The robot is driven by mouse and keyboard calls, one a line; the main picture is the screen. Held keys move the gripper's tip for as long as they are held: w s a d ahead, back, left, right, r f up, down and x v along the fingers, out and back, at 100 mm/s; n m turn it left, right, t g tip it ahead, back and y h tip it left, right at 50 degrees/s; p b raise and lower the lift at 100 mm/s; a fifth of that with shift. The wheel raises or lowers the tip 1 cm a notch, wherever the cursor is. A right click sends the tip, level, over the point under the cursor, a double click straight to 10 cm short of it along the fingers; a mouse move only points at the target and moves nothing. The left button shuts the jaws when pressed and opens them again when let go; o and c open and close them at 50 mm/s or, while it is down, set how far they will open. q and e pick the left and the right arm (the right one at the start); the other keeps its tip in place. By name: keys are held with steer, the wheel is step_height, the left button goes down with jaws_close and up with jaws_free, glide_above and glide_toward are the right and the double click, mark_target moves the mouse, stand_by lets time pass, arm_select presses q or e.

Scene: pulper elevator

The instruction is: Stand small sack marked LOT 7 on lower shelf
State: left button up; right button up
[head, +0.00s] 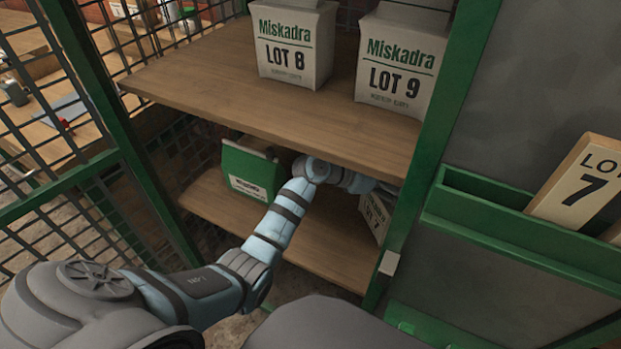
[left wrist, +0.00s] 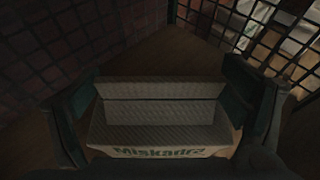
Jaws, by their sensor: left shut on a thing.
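The small pale sack marked 7 (head: 374,217) is at the right end of the lower shelf (head: 325,258), partly hidden by my arm and the green post. It looks slightly tilted; I cannot tell whether its base touches the shelf. My left arm reaches in beneath the upper shelf. In the left wrist view my left gripper (left wrist: 158,112) is shut on the sack, a finger on each side of its folded top (left wrist: 160,88), with "Miskadra" along the near edge. In the head view the fingers are hidden. My right gripper is not in view.
A green sack or box (head: 248,170) stands left on the lower shelf. Sacks LOT 8 (head: 295,50) and LOT 9 (head: 395,72) stand on the upper shelf (head: 235,85), close above my arm. A green post (head: 425,150) bounds the right side. A 7 card (head: 577,188) sits in a green holder.

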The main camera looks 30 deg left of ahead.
arm_select(q)
steer(key=a+f+b, duration=0.1)
steer(key=a+b, duration=0.2)
steer(key=a, duration=0.5)
steer(key=s+a+f+b, duration=0.1)
steer(key=a+f+b, duration=0.1)
steer(key=a, duration=0.7)
steer(key=shift+f+b, duration=0.15)
steer(key=shift+b, duration=0.25)
steer(key=o, duration=1.7)
steer(key=shift+f, duration=0.1)
steer(key=shift+s, duration=0.1)
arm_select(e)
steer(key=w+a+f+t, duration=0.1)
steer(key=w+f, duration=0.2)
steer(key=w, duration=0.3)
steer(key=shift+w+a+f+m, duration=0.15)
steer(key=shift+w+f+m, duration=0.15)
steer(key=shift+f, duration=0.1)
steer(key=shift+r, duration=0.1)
